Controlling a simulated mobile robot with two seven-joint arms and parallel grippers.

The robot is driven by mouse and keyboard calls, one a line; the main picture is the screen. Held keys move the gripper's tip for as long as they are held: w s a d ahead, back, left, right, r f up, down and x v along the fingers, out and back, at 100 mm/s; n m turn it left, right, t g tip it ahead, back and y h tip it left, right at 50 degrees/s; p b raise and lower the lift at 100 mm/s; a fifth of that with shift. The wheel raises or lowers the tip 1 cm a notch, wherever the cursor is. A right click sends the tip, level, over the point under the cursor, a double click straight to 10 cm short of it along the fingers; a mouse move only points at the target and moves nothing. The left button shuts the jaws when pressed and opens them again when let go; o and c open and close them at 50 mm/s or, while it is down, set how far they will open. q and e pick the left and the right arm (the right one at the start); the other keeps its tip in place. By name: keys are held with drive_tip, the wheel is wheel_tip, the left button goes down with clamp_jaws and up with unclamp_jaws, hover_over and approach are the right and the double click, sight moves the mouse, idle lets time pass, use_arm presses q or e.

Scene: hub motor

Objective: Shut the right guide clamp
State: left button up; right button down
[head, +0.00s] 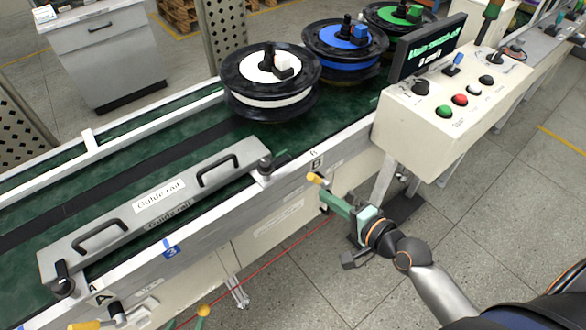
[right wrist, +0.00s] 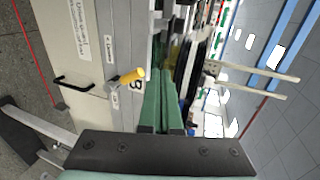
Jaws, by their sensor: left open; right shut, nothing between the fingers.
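The right guide clamp (head: 318,180), with a yellow-tipped lever, is on the conveyor's front side by label B. Its yellow lever (right wrist: 128,77) also shows in the right wrist view, sticking out beside the fingers. I cannot tell the clamp's setting. My right gripper (head: 323,194) has teal fingers, shut and empty, just below and beside the lever in the head view. In the right wrist view the shut fingers (right wrist: 163,85) lie to the right of the lever; contact cannot be told. The guide rail (head: 160,200) lies along the belt.
Another yellow-handled clamp (head: 90,324) is by label A. Spools with white (head: 270,85), blue (head: 345,45) and green tops stand on the belt. A control panel (head: 445,105) with buttons and a screen is right of the clamp. Floor in front is open.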

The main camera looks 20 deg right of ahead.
drive_tip(key=shift+w+f, duration=0.1)
drive_tip(key=shift+w, duration=0.05)
approach(275, 161)
drive_tip(key=w+f, duration=0.3)
use_arm(q)
drive_tip(key=shift+f, duration=0.15)
use_arm(e)
drive_tip(key=shift+w+a+r, duration=0.1)
drive_tip(key=shift+w+a, duration=0.05)
drive_tip(key=shift+w, duration=0.7)
use_arm(q)
drive_tip(key=shift+d, duration=0.1)
